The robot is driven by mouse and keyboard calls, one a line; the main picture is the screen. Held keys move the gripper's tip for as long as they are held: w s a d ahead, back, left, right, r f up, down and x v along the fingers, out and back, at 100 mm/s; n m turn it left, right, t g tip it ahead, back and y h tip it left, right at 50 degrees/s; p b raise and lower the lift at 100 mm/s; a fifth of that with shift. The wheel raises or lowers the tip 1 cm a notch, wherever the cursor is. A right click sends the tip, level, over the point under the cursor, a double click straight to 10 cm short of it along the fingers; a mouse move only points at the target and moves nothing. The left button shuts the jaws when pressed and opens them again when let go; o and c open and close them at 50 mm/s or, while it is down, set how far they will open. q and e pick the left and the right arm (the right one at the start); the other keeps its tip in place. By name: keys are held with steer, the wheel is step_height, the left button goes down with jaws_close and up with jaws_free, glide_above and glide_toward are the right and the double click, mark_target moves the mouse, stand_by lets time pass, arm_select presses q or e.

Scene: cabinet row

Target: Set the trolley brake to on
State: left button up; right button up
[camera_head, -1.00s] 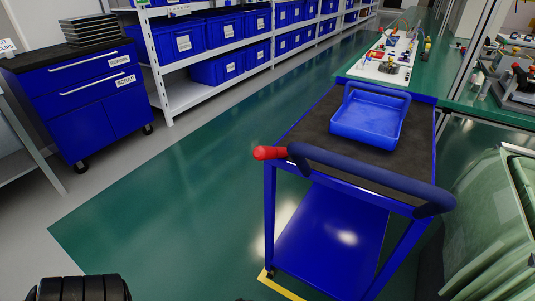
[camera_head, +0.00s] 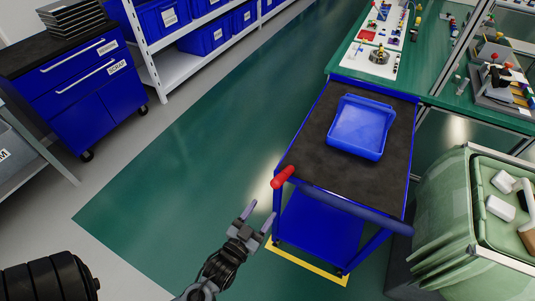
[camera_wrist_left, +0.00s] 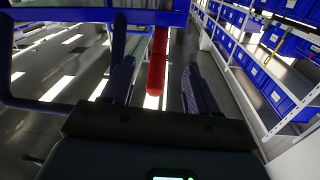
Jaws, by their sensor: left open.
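The blue trolley (camera_head: 330,200) has a dark top and a blue push handle (camera_head: 350,207) along its near edge. A red grip (camera_head: 283,177), probably the brake lever, sticks out at the handle's left end. My left gripper (camera_head: 261,213) is open and empty, below and slightly left of the red grip, pointing toward the trolley. In the left wrist view the red grip (camera_wrist_left: 157,62) lies ahead, lined up between the open fingers (camera_wrist_left: 160,85). I cannot tell whether they are around it. My right gripper is out of view. No brake marking is readable.
A blue tray (camera_head: 361,127) sits on the trolley top. A green bin (camera_head: 440,225) stands close on the right. A workbench (camera_head: 440,85) is behind. A blue drawer cabinet (camera_head: 75,90) and shelving (camera_head: 165,70) are on the left. The green floor (camera_head: 170,190) left of the trolley is clear.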

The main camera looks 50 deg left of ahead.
mark_target(284, 173)
arm_select(q)
steer(key=w+r, duration=0.1)
steer(key=w, duration=0.2)
steer(key=w+a+r+p, duration=0.1)
steer(key=w+r, duration=0.3)
steer(key=w, duration=0.1)
steer(key=shift+w+a, duration=0.3)
steer(key=shift+a, duration=0.1)
steer(key=shift+x, duration=1)
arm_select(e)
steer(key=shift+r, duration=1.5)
arm_select(q)
jaws_close()
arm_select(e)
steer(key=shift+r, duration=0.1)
